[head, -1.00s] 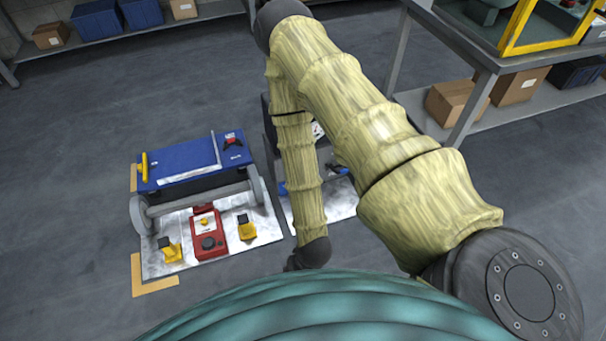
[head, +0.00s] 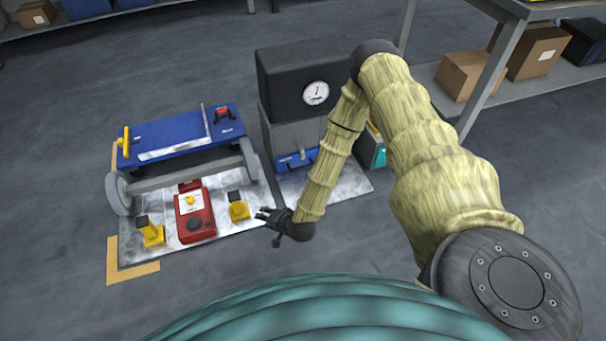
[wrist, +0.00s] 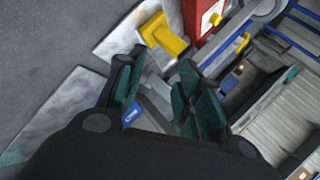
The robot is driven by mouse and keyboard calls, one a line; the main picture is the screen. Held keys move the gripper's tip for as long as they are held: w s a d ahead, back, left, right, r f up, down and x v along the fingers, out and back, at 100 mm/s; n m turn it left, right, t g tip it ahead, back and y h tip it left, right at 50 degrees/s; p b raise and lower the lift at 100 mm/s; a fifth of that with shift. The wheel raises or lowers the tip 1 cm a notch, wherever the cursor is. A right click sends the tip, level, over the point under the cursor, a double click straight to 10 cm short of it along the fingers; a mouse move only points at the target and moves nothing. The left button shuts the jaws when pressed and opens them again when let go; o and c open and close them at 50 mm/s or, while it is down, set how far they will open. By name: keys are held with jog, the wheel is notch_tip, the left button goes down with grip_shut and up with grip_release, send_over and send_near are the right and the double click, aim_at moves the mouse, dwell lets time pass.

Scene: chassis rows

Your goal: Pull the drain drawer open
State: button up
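A blue drawer front (head: 296,161) with a pale handle sits low in a grey cabinet (head: 297,138) under a dark box with a round gauge. It looks shut; I cannot read a label to confirm it is the drain drawer. My gripper (head: 264,216) is in front of the cabinet and to its lower left, apart from the drawer. In the wrist view my gripper (wrist: 156,68) has its two fingers spread, with nothing held between them.
Left stands a plate with a blue-topped wheeled chassis (head: 180,137), a red unit (head: 195,216) and yellow pedals (head: 238,207). A teal bin (head: 378,157) is right of the cabinet, partly behind my arm. A shelf table (head: 500,60) with boxes is at upper right. The floor in front is clear.

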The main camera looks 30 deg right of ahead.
jog(key=w+d+f+m+t+h+b, duration=0.35)
jog(key=w+d+f+b, duration=0.5)
jog(key=d, duration=0.35)
jog(key=m+t+h+b, duration=0.25)
jog(key=m+b, duration=0.25)
jog(key=b, duration=0.3)
send_near(303, 167)
jog(key=shift+f, duration=0.15)
jog(key=shift+d, duration=0.1)
jog(key=b+x, duration=0.2)
jog(key=x, duration=0.2)
jog(key=b+x, duration=0.3)
jog(key=x, duration=0.2)
jog(key=shift+w+f, duration=0.1)
jog(key=shift+f, duration=0.15)
jog(key=shift+w+d, duration=0.2)
jog(key=shift+w, duration=0.45)
grip_shut()
